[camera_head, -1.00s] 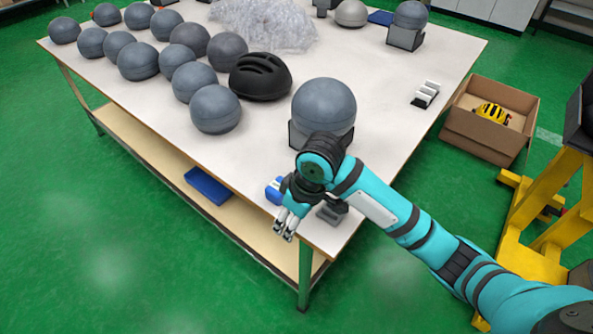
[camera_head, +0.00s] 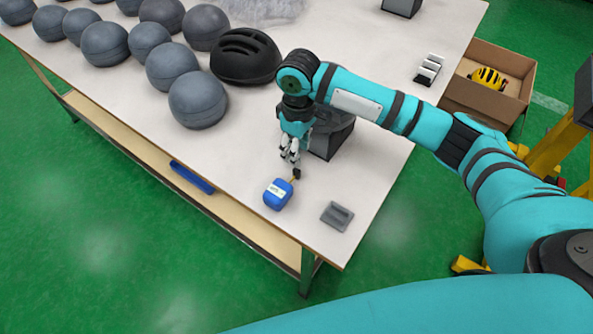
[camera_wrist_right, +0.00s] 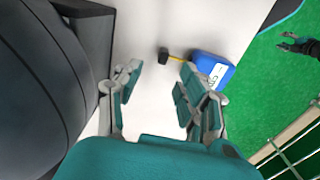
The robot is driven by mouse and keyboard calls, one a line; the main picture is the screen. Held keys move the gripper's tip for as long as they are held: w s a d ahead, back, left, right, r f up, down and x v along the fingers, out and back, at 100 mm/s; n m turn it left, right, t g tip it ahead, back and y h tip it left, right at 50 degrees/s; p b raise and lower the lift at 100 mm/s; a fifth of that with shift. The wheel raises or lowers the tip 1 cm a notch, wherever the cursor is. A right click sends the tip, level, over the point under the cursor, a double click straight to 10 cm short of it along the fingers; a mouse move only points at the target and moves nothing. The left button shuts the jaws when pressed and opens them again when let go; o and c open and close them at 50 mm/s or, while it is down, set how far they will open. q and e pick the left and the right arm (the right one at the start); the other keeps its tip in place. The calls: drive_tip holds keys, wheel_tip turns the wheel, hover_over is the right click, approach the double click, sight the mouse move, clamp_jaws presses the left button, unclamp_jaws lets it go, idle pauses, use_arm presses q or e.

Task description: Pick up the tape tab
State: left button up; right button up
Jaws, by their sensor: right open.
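The blue tape measure (camera_head: 278,194) lies near the front corner of the table. A short yellow strip runs from it to the small black tape tab (camera_head: 296,174). In the right wrist view the tab (camera_wrist_right: 163,54) is ahead of the fingers, left of the blue case (camera_wrist_right: 213,69). My right gripper (camera_head: 290,157) points down, just behind the tab. In the wrist view its fingers (camera_wrist_right: 160,82) are apart with nothing between them. Dark fingers, apparently my left gripper (camera_wrist_right: 300,45), show small at the right edge of the wrist view; their opening is unclear.
A grey block (camera_head: 337,215) lies right of the tape measure. A black helmet (camera_head: 246,56) and several balls stand farther left. The front table strip is mostly clear.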

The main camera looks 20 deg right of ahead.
sight(297, 169)
wheel_tip(297, 169, down, 3)
drive_tip(key=shift+r, duration=0.15)
drive_tip(key=shift+f, duration=0.25)
drive_tip(key=f, duration=0.4)
drive_tip(key=shift+s+a+f+p, duration=0.2)
drive_tip(key=shift+a+p, duration=0.05)
drive_tip(key=shift+p, duration=0.15)
drive_tip(key=shift+f, duration=0.2)
use_arm(q)
drive_tip(key=shift+t, duration=0.4)
drive_tip(key=w, duration=0.3)
drive_tip(key=w+r, duration=0.1)
drive_tip(key=shift+w+d, duration=0.25)
drive_tip(key=shift+w, duration=0.1)
use_arm(e)
clamp_jaws()
